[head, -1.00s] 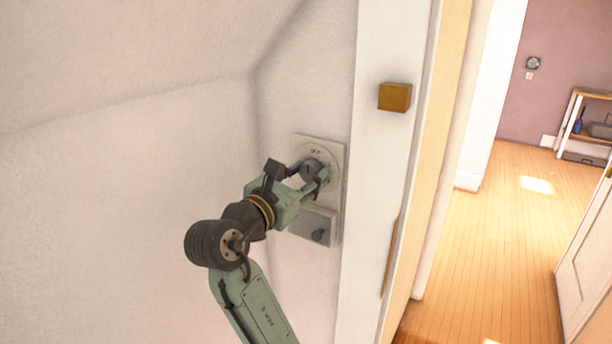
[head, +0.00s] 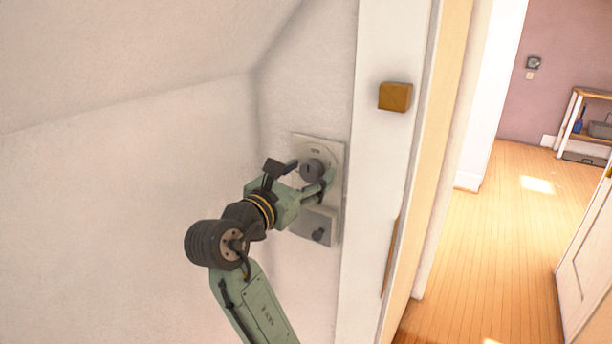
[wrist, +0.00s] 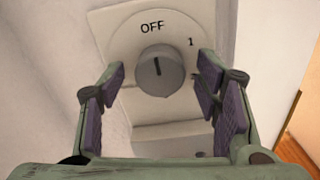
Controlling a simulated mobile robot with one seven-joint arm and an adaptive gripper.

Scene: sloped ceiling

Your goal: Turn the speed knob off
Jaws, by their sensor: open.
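The speed knob (wrist: 160,71) is a round dark grey knob on a pale dial plate (wrist: 111,37) fixed to the wall. In the wrist view its dark pointer line stands nearly upright, towards the word OFF, with a 1 to the right. In the head view the knob (head: 312,169) shows just beyond the fingers. My gripper (wrist: 157,90) is open, with one purple-padded finger on each side of the knob and a gap to both. In the head view my gripper (head: 307,180) reaches up to the plate from the lower left.
A white door frame (head: 385,150) with a brown block (head: 395,97) stands close on the right. Open wooden floor (head: 490,240) lies beyond.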

